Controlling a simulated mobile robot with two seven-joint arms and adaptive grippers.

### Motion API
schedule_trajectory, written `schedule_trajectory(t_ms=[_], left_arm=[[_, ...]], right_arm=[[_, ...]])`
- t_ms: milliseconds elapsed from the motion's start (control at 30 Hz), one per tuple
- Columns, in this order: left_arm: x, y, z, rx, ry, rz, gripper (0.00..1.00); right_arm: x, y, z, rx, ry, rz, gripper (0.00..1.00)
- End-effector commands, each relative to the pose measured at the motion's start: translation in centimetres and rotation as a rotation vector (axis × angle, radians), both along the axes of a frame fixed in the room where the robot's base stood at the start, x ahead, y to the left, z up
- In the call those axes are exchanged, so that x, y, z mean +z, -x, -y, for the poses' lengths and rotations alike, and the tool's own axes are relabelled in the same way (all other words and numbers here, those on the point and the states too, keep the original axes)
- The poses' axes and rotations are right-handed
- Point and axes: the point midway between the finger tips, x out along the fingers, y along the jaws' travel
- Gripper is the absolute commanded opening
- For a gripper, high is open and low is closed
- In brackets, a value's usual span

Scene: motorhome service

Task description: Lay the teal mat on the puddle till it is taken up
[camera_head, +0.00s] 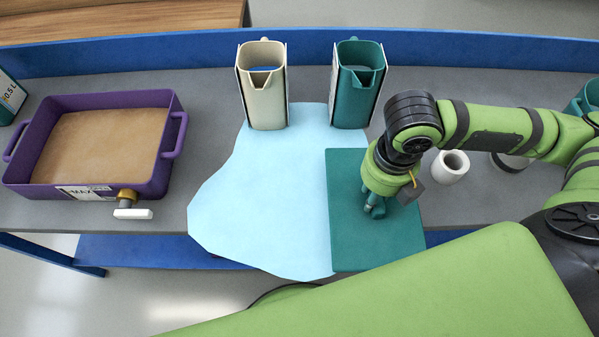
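The teal mat (350,239) lies over the right part of the light-blue puddle (257,205). A large area of puddle remains visible to the mat's left. My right gripper (374,205) points down over the mat's right half. A small teal upright part shows at its tip, perhaps a grip on the mat. The arm hides the fingers, so I cannot tell whether they are closed on it, or whether the mat lies fully flat. My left gripper is not in view.
A cream jug (262,100) and a teal jug (352,105) stand at the puddle's back edge. A purple tray (163,179) with a tap (130,199) is at the left. A white cup (450,168) stands right of my gripper. A blue rail (210,49) runs behind.

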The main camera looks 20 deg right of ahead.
Motion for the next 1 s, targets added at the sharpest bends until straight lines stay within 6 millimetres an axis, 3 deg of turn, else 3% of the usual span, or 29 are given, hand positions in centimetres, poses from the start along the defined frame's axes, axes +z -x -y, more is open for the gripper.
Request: schedule_trajectory(t_ms=[33,167,233,600,833,1000], left_arm=[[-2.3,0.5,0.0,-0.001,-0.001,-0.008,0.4],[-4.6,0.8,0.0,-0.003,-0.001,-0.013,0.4],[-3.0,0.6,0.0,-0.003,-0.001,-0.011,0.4],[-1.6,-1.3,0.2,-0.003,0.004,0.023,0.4],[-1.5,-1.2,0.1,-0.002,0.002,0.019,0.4],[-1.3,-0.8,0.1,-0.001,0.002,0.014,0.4]], right_arm=[[-1.0,-0.6,-0.6,0.006,-0.002,0.01,0.0],[-0.9,-2.7,-2.9,0.008,-0.005,0.01,0.0],[0.3,-3.8,-4.1,0.004,-0.004,0.002,0.0],[0.2,-9.7,-10.4,0.002,0.001,0.001,0.0],[-0.4,-10.6,-11.3,0.001,0.003,-0.002,0.0],[-2.6,-10.5,-11.2,0.0,0.003,-0.003,0.0]])
